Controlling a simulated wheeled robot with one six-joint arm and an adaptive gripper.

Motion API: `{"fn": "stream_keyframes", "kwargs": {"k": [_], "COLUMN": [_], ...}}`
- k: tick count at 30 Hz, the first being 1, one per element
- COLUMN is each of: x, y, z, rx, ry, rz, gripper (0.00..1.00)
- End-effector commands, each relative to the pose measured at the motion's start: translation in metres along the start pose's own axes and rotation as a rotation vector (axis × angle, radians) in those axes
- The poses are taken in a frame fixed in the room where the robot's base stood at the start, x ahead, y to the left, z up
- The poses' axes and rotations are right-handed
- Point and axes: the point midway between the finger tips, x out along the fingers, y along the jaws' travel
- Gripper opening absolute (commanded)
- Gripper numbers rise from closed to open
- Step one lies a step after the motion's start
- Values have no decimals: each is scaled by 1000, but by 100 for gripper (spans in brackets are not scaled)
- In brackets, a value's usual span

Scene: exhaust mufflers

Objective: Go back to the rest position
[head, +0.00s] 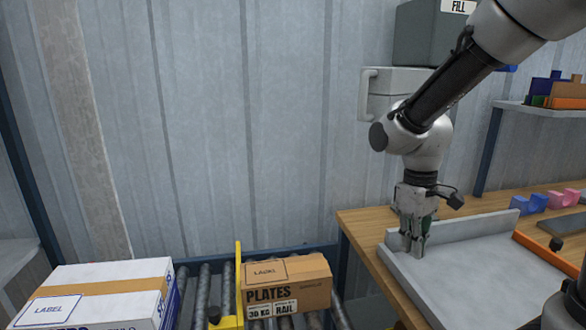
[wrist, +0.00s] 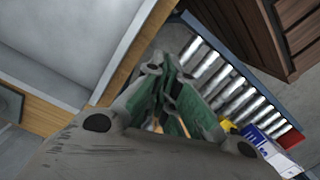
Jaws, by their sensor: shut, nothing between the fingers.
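In the wrist view the gripper's green-sided fingers (wrist: 165,80) converge beyond the grey palm. I cannot tell the exact gap between the fingertips and the grey surface.
A roller conveyor (head: 203,290) runs beside the bench, with a brown carton (head: 300,280) and a white carton (head: 95,290) at it. A yellow upright piece (head: 238,280) stands between them. Blue (head: 530,204) and pink (head: 563,199) blocks sit on the bench at right.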

Motion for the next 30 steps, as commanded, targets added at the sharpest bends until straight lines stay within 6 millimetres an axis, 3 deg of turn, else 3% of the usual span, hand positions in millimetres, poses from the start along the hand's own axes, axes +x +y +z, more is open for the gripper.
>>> {"fn": "stream_keyframes", "kwargs": {"k": [1, 6, 12, 19, 30], "x": [-16, -52, -80, -103, -104], "y": [5, 15, 21, 27, 29], "z": [21, 88, 142, 165, 167], "rx": [85, 326, 452, 523, 534], "ry": [36, 155, 333, 462, 464], "rz": [4, 13, 50, 90, 93], "gripper": [0, 0, 0, 0, 0]}}
